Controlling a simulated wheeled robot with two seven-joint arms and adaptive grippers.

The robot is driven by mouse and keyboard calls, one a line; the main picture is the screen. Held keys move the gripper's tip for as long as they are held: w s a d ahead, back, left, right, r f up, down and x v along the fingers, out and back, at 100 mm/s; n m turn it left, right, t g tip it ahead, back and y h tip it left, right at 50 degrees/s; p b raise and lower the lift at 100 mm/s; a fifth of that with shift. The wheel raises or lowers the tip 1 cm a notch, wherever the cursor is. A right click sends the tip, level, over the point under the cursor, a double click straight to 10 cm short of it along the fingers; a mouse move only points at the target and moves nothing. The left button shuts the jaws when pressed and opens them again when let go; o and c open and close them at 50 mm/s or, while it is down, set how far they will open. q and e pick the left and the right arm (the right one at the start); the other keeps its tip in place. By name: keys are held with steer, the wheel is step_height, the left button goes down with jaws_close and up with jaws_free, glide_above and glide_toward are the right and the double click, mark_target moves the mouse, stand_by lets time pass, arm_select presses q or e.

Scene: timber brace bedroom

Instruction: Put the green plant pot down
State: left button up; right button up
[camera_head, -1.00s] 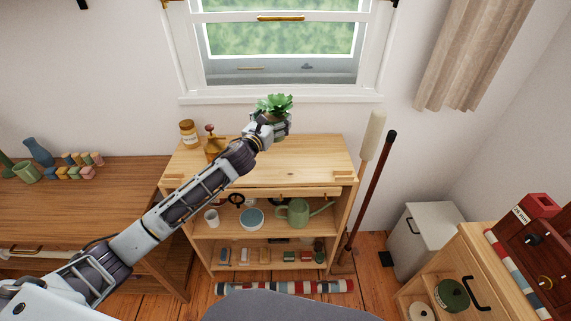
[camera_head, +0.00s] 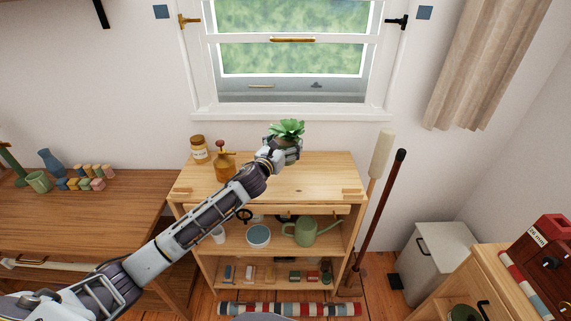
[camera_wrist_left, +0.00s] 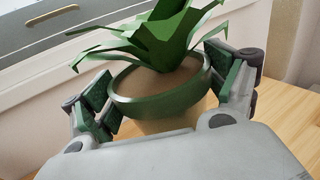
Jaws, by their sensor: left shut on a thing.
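The green plant pot (camera_wrist_left: 160,105) holds a leafy green plant (camera_head: 287,129). My left gripper (camera_head: 280,150) is shut on the pot, at the back of the wooden shelf unit's top (camera_head: 290,183). In the left wrist view, the gripper's fingers (camera_wrist_left: 165,92) sit on both sides of the pot's rim, and the pot looks upright. The pot's base is hidden by the gripper, so I cannot tell whether it touches the top. My right gripper is not in view.
A labelled jar (camera_head: 199,150) and an amber spray bottle (camera_head: 224,162) stand on the top, left of the gripper. The top's right part is clear. The window (camera_head: 290,50) is behind. Two long handles (camera_head: 378,205) lean at the unit's right side.

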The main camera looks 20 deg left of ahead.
arm_select(q)
step_height(320, 180, down, 2)
steer(key=shift+f, duration=0.6)
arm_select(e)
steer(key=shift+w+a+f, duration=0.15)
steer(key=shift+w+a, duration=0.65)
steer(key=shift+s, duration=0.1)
